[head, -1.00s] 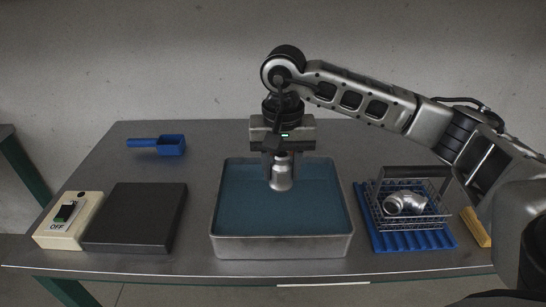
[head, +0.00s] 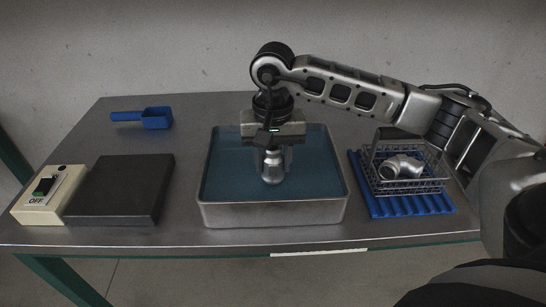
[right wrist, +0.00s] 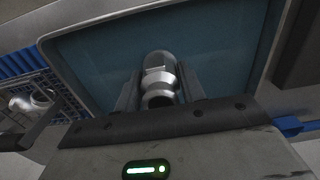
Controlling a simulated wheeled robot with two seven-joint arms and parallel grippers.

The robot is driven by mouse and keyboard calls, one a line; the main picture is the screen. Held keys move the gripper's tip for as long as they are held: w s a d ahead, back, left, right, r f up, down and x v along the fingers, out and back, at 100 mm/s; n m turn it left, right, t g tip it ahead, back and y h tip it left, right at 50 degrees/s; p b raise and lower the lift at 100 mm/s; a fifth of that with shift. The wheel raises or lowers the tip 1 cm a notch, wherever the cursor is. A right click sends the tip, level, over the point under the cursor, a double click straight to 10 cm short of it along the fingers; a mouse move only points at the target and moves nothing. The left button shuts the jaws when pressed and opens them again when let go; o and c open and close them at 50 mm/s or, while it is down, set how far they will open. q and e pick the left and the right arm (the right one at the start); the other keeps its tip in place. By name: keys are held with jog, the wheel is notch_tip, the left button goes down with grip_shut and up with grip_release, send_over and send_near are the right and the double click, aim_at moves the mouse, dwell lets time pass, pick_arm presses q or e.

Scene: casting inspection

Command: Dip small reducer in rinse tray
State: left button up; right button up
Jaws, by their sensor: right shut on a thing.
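The small reducer (head: 271,166) is a silvery metal fitting over the middle of the rinse tray (head: 274,214), a metal tray of blue liquid. My right gripper (head: 270,150) is shut on the reducer and holds it upright from above. In the right wrist view the reducer (right wrist: 158,80) sits between the two fingers (right wrist: 160,92), with the tray's blue liquid (right wrist: 100,60) behind it. I cannot tell whether its lower end touches the liquid. My left gripper is not in view.
A wire basket (head: 405,186) holding a metal elbow fitting (head: 401,167) stands on a blue ribbed mat (head: 408,206) at right. At left are a black plate (head: 120,190), a switch box marked OFF (head: 44,194) and a blue scoop (head: 157,118).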

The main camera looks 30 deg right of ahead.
aim_at(273, 183)
notch_tip(273, 183, down, 2)
jog(key=shift+f+b, duration=0.25)
jog(key=shift+b, duration=0.65)
notch_tip(273, 183, down, 2)
jog(key=shift+f+b, duration=0.25)
jog(key=shift+b, duration=0.85)
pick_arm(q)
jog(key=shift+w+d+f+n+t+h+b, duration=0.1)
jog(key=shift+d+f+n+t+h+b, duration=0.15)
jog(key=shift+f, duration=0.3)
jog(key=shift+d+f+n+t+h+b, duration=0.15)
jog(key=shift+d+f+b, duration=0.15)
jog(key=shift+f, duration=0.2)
pick_arm(e)
jog(key=shift+f, duration=0.65)
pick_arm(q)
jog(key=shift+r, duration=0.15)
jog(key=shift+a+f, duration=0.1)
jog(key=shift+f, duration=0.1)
pick_arm(e)
jog(key=shift+f, duration=0.2)
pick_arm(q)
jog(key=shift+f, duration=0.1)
